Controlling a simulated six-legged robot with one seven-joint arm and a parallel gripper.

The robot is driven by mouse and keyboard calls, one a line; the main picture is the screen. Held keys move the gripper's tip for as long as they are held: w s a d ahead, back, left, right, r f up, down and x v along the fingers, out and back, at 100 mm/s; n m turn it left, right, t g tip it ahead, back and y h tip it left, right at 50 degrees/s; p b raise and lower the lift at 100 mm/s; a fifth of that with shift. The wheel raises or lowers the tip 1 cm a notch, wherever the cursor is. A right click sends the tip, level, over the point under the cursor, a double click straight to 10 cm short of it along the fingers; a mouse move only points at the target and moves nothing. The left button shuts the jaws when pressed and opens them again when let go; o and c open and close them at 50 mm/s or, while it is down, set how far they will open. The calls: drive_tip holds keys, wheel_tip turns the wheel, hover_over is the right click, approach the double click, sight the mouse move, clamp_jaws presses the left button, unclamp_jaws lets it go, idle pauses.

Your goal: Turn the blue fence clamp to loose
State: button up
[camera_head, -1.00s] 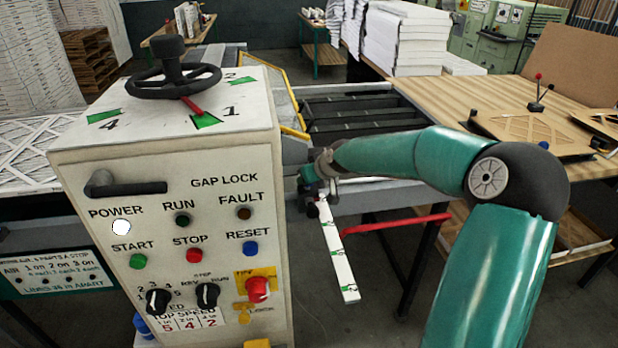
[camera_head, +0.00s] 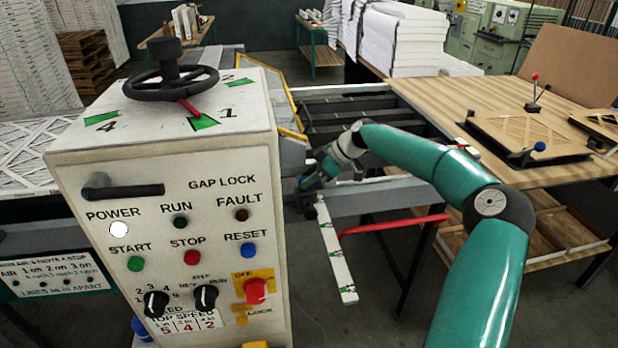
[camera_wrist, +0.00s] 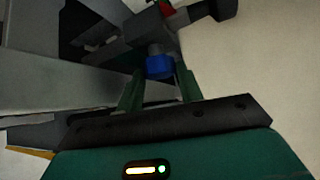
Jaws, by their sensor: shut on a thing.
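A blue knob (camera_wrist: 160,66) sits between the two green fingers of my gripper (camera_wrist: 158,88) in the wrist view. The gripper is shut on it. The knob is on a grey stem below dark grey machine parts, and its far side is hidden. In the head view my gripper (camera_head: 308,184) is just right of the white control cabinet, low beside the machine bed. The knob is not clear there. I see no label beside the knob showing its setting.
The control cabinet (camera_head: 170,200) stands close at the left of my gripper. A white strip with green marks (camera_head: 336,255) and a red bar (camera_head: 395,224) lie just below. A blue ball-ended lever (camera_head: 540,147) and a red one (camera_head: 536,78) stand on the right table.

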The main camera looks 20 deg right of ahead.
drive_tip(key=shift+w+n+g+y, duration=0.2)
drive_tip(key=shift+n+g+y, duration=0.2)
drive_tip(key=shift+n+g, duration=1)
drive_tip(key=shift+n, duration=0.4)
drive_tip(key=o, duration=1)
drive_tip(key=shift+d, duration=0.1)
